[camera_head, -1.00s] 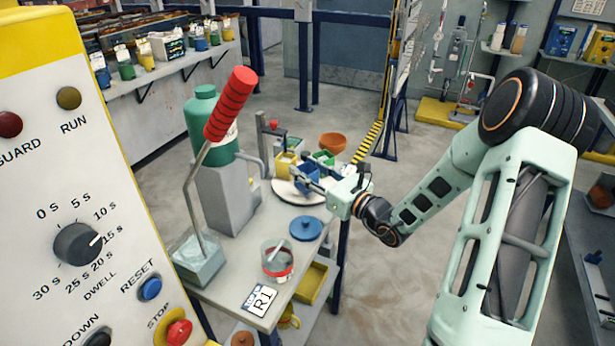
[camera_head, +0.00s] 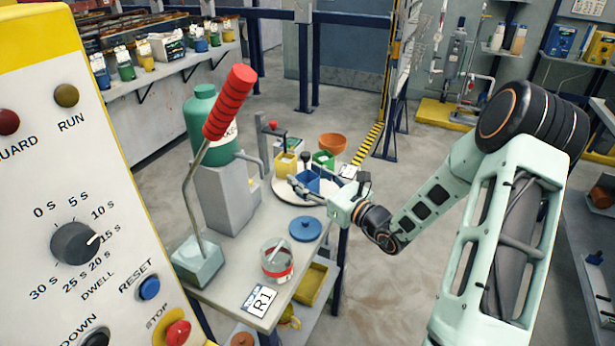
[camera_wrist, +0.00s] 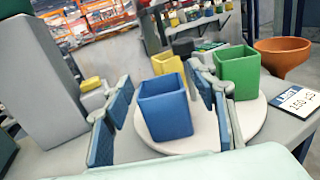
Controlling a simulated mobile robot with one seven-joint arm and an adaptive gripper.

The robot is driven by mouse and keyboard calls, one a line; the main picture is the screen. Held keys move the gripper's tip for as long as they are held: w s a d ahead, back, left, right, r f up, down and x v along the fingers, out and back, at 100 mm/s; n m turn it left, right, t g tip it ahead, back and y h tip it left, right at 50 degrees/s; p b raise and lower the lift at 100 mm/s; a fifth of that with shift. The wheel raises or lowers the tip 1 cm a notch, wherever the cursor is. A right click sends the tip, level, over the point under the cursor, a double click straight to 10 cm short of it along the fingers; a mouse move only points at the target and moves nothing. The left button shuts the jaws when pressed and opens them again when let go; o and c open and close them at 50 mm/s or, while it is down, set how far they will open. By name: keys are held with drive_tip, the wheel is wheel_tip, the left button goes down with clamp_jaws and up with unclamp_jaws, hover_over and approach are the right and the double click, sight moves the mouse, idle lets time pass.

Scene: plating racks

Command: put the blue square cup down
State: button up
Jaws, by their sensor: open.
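The blue square cup (camera_wrist: 166,112) stands upright on a round white turntable (camera_wrist: 246,118) in the wrist view. In the head view the blue cup (camera_head: 307,182) is partly hidden by my gripper. My gripper (camera_wrist: 165,110) is open, with one finger on either side of the cup and small gaps visible between the finger pads and its walls. In the head view my gripper (camera_head: 300,184) reaches in from the right at the turntable's front edge. A green square cup (camera_wrist: 238,72) and a yellow square cup (camera_wrist: 167,64) stand behind the blue one on the turntable.
An orange bowl (camera_head: 332,143) stands behind the turntable, with a label card (camera_wrist: 298,101) beside it. A green bottle (camera_head: 212,125) on a grey block (camera_head: 225,195) stands to the left.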

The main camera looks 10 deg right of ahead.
drive_tip(key=shift+r, duration=0.2)
drive_tip(key=v, duration=1.2)
drive_tip(key=shift+f, duration=0.1)
